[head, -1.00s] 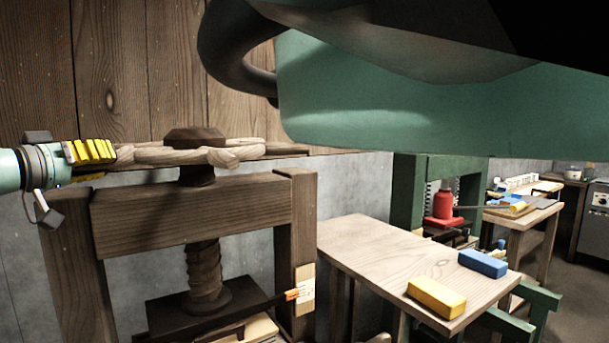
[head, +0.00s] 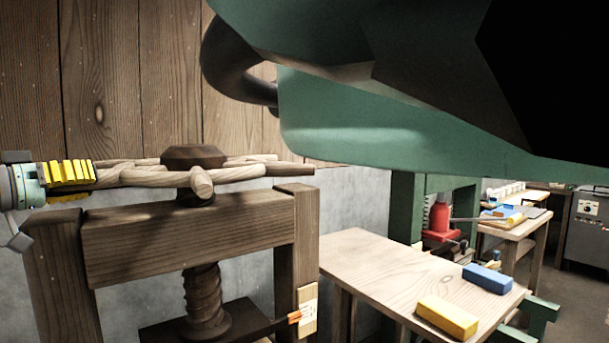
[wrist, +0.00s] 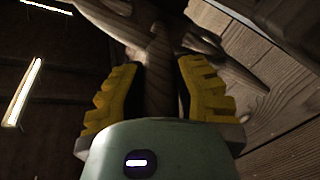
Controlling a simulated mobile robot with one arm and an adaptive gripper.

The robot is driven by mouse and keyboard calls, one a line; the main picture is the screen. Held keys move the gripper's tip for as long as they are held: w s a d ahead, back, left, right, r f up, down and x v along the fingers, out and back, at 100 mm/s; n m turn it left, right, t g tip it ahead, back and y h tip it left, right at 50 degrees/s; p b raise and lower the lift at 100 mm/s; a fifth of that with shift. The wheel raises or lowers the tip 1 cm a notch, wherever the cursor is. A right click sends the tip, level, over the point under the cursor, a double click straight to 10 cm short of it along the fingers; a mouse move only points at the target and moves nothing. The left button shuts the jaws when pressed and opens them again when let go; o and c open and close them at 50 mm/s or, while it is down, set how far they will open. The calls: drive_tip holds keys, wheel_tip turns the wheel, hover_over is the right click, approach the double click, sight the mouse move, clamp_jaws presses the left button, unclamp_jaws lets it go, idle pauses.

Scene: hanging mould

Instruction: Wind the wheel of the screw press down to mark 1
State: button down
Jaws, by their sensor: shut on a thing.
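The screw press has a wooden frame (head: 190,236) with a thick threaded screw (head: 204,295) through its crossbeam. On top sits the wooden wheel (head: 240,173), with several spokes around a dark hub (head: 194,156). My gripper (head: 95,173) is at the wheel's left side, its yellow fingers closed on the end of one spoke. In the wrist view the spoke (wrist: 160,80) lies between both yellow pads. A dark pressing plate (head: 165,333) hangs at the screw's foot. An orange pointer (head: 294,317) stands against a pale scale (head: 308,310) on the right post; its marks are too small to read.
A wooden table (head: 375,262) at the right holds a yellow block (head: 446,318) and a blue block (head: 487,278). A green press with a red jack (head: 440,222) stands behind it. A plank wall is close behind the wheel.

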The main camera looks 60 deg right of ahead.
drive_tip(key=c, duration=1.1)
unclamp_jaws()
drive_tip(key=shift+s+r, duration=0.15)
drive_tip(key=shift+r, duration=0.65)
drive_tip(key=shift+c, duration=0.2)
drive_tip(key=o, duration=0.3)
drive_tip(key=shift+w+r, duration=0.15)
drive_tip(key=shift+w, duration=0.1)
drive_tip(key=shift+o, duration=1.1)
drive_tip(key=shift+f, duration=0.3)
drive_tip(key=a, duration=1.2)
drive_tip(key=shift+w, duration=0.1)
